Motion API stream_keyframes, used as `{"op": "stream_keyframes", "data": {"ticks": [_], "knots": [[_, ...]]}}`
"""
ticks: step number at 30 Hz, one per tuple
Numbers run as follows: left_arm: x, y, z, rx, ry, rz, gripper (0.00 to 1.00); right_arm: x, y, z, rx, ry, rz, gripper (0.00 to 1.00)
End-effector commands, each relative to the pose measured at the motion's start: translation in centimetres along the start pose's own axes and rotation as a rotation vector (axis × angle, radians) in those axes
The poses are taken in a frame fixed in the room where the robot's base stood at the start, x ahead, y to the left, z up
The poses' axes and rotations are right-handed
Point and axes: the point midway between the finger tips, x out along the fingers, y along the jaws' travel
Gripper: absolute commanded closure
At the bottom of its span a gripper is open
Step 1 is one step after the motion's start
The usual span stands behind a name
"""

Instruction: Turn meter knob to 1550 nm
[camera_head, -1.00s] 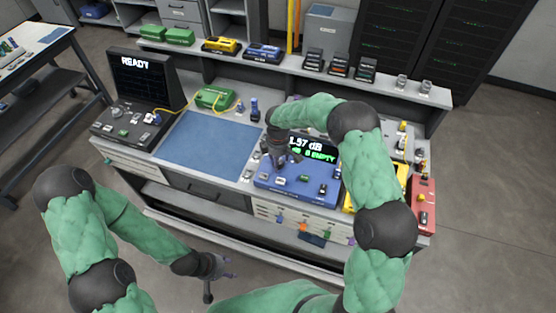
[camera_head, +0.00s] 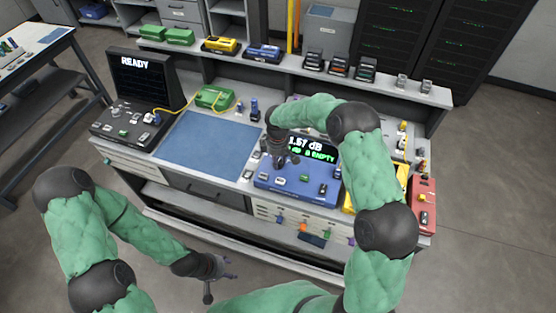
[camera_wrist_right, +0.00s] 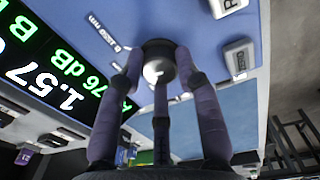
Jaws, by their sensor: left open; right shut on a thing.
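The blue meter (camera_head: 310,190) stands on the right part of the bench, its lit screen (camera_head: 318,150) reading 1.57 dB with green text below. My right gripper (camera_head: 280,162) is over the upper left of its panel. In the right wrist view the fingers of my right gripper (camera_wrist_right: 157,68) are shut around a dark round knob (camera_wrist_right: 157,48) with a bright face. The printing beside the knob is upside down and partly hidden, so I cannot tell which wavelength it points to. My left gripper (camera_head: 220,268) is open and empty, low in front of the bench.
A blue mat (camera_head: 205,145) lies left of the meter. A black unit (camera_head: 140,100) showing READY stands at the far left, with a yellow cable running to a green box (camera_head: 214,97). Yellow and red boxes (camera_head: 423,205) are at the right. Panel buttons (camera_wrist_right: 238,58) sit near the knob.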

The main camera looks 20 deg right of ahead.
Motion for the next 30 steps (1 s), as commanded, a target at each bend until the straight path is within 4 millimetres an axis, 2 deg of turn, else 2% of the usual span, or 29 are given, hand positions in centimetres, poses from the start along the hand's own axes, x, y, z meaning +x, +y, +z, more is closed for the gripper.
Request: {"op": "stream_keyframes", "data": {"ticks": [18,30], "knots": [[1.9,-0.7,-0.1,0.000,0.000,0.000,0.50,0.1,0.1,-0.1,0.523,-0.014,0.001,0.98],[2.4,-0.8,-0.1,0.000,0.000,0.000,0.50,0.0,0.1,-0.1,0.727,-0.020,0.001,0.98]]}}
